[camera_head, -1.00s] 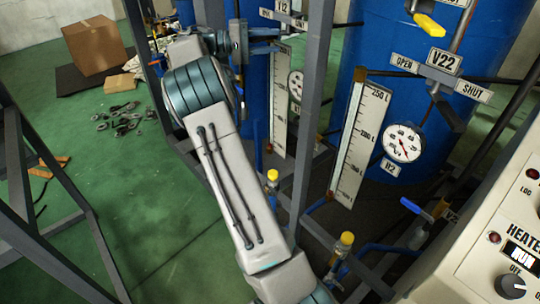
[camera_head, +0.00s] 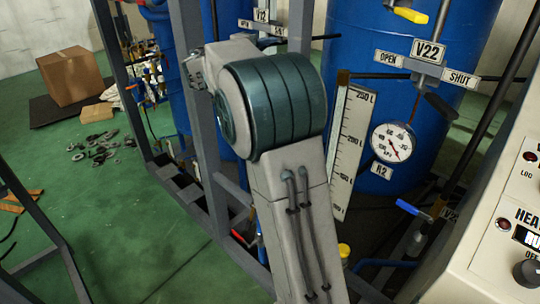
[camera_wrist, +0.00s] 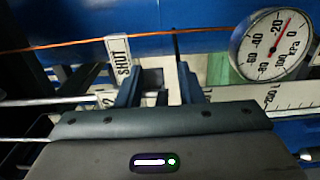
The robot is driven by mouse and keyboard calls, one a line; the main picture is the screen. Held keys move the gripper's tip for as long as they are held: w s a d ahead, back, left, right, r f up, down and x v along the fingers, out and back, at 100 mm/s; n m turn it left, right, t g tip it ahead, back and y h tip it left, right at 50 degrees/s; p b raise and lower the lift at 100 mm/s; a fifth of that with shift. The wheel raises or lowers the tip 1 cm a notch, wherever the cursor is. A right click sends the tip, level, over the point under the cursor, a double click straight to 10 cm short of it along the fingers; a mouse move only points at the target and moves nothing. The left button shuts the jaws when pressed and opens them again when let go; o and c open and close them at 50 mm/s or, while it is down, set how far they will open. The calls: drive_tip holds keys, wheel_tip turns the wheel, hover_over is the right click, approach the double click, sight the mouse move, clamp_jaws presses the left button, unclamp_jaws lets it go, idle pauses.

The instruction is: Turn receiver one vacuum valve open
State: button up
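The V12 sign (camera_head: 261,15) with small label plates beside it is at the top centre of the head view, in front of a blue tank. My arm hides much of what is below it. In the wrist view a SHUT plate (camera_wrist: 118,57) stands just left of my gripper (camera_wrist: 159,88). Its two dark fingers are apart, with a pale surface visible between them. A thin dark rod (camera_wrist: 175,45) shows above the right finger; I cannot tell whether it is the valve handle. My gripper is hidden behind my arm in the head view.
A round gauge (camera_wrist: 271,45) is right of my gripper. The V22 sign (camera_head: 428,51), gauge R2 (camera_head: 393,143) and white heater panel (camera_head: 500,220) are at right. Grey frame posts (camera_head: 199,110) stand close to my arm. Green floor (camera_head: 110,215) is open at left.

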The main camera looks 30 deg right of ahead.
drive_tip(key=b+v, duration=0.3)
drive_tip(key=v, duration=1.1)
drive_tip(key=s+d+f+g+y+b, duration=0.1)
drive_tip(key=s+f+b, duration=0.1)
drive_tip(key=f, duration=0.5)
drive_tip(key=s+d+f+g+y+b, duration=0.1)
drive_tip(key=s+f+y+b, duration=0.1)
drive_tip(key=f+b, duration=0.3)
drive_tip(key=s+d+f+y+b, duration=0.1)
drive_tip(key=s+f+y+b, duration=0.1)
drive_tip(key=f, duration=0.7)
drive_tip(key=shift+s+d+f+g+b, duration=0.35)
drive_tip(key=shift+s+d+g+b, duration=0.05)
drive_tip(key=shift+s+b, duration=0.5)
drive_tip(key=shift+w, duration=0.1)
